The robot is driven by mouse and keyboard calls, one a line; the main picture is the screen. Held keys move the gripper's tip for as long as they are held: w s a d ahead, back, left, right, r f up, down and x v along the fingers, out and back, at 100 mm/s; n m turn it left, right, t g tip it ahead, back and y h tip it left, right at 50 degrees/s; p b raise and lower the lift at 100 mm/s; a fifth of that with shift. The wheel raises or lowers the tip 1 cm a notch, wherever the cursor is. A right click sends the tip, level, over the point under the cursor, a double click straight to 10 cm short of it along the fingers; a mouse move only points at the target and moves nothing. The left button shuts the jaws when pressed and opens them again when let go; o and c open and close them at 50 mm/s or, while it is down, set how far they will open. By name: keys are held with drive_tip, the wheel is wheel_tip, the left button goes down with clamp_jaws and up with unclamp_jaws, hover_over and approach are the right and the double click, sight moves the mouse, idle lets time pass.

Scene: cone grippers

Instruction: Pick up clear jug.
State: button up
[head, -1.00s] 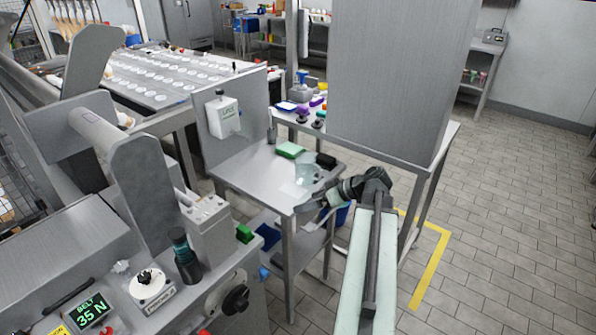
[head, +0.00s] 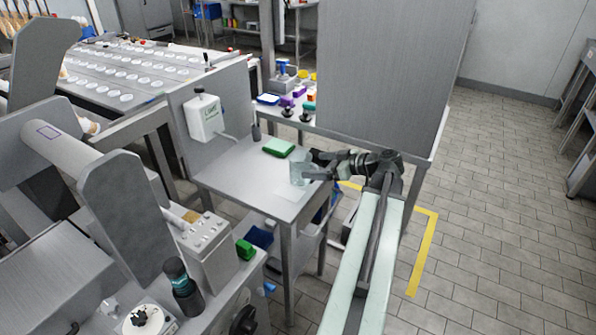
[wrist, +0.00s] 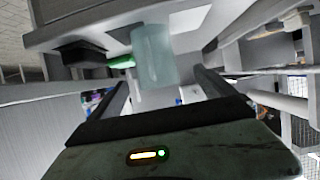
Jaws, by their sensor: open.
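The clear jug (head: 297,172) stands on the small steel table (head: 232,178), near its right side. In the wrist view the pale, see-through jug (wrist: 153,55) is ahead of my gripper (wrist: 160,85), between the lines of its two fingers. My gripper (head: 311,166) is open beside the jug on its right in the head view. I cannot tell whether a finger touches the jug. The jug's handle is not clear in either view.
A white dispenser (head: 204,117) hangs on the panel at left. A tall steel cabinet (head: 392,70) stands behind my arm.

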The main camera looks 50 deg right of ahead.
sight(291, 154)
drive_tip(key=x, duration=0.2)
drive_tip(key=b+x, duration=0.1)
drive_tip(key=x, duration=0.1)
drive_tip(key=b+x, duration=0.1)
drive_tip(key=x, duration=0.2)
drive_tip(key=shift+w+d+r, duration=0.15)
drive_tip(key=shift+d, duration=0.15)
drive_tip(key=shift+r, duration=0.1)
drive_tip(key=c, duration=1.8)
wheel_tip(291, 154, up, 4)
drive_tip(key=p, duration=0.4)
drive_tip(key=shift+s+d, duration=0.2)
drive_tip(key=shift+s, duration=0.1)
drive_tip(key=s+d, duration=0.2)
drive_tip(key=s, duration=0.2)
drive_tip(key=s+d+p, duration=0.1)
drive_tip(key=s+d, duration=0.2)
drive_tip(key=s, duration=0.2)
drive_tip(key=s+d+r, duration=0.1)
drive_tip(key=s+d, duration=0.1)
drive_tip(key=s, duration=0.2)
drive_tip(key=shift+s+d, duration=0.15)
drive_tip(key=shift+s, duration=0.1)
